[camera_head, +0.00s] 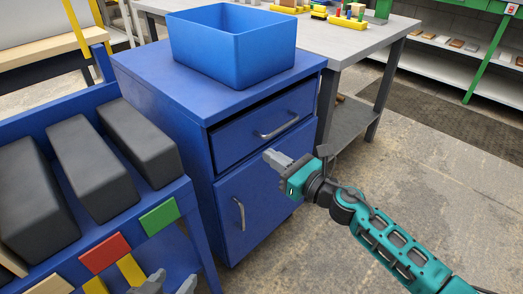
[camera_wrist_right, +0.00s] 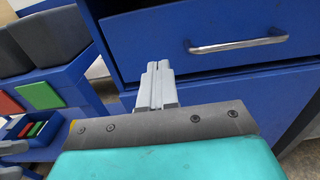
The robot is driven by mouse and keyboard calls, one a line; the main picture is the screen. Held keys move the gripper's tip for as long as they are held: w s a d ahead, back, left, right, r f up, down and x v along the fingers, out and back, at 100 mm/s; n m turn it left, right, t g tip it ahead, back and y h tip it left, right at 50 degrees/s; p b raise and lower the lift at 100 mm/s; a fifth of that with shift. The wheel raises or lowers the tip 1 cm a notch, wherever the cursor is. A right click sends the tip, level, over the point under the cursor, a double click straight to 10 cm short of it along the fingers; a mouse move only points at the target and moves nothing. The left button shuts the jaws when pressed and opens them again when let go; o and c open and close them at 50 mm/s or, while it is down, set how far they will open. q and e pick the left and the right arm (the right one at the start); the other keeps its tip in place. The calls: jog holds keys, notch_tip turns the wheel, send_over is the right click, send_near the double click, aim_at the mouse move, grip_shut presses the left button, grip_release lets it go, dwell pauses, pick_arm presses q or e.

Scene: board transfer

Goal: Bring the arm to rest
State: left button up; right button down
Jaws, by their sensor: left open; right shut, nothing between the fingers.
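My right gripper (camera_head: 270,157) is shut and empty in front of the blue cabinet (camera_head: 160,82). In the right wrist view its two grey fingers (camera_wrist_right: 158,66) lie side by side, pointing at the cabinet front below the drawer handle (camera_wrist_right: 238,44). The right arm reaches in from the lower right. My left gripper (camera_head: 168,284) shows only as two grey fingertips, spread apart, at the bottom edge. The rest of the left arm is out of view.
A blue bin (camera_head: 232,58) stands on the cabinet. Its upper drawer (camera_head: 262,128) has a dark gap along the top. A blue rack (camera_head: 165,196) with several dark grey blocks stands left. A grey table (camera_head: 350,45) is behind. The floor (camera_head: 440,160) at right is clear.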

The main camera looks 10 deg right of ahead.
jog(key=s+d+f+n+g+h, duration=0.15)
jog(key=s+f+n+h, duration=0.3)
jog(key=s+n, duration=0.9)
jog(key=s+d+f+n+g+h, duration=0.1)
jog(key=s+d+f+n+h, duration=0.4)
jog(key=n, duration=1.5)
pick_arm(q)
jog(key=s+a+r+y+p, duration=0.1)
jog(key=a+r+p, duration=0.3)
jog(key=r+p, duration=0.9)
jog(key=s+p, duration=0.1)
jog(key=p, duration=0.6)
jog(key=shift+r, duration=0.25)
pick_arm(e)
jog(key=s+r+m, duration=0.1)
jog(key=s+r, duration=0.1)
jog(key=r, duration=0.4)
jog(key=s+d+r+m, duration=0.1)
jog(key=s+r, duration=0.2)
jog(key=r, duration=0.3)
jog(key=shift+d+r+g, duration=0.25)
jog(key=shift+d+g, duration=0.05)
jog(key=shift+g, duration=0.15)
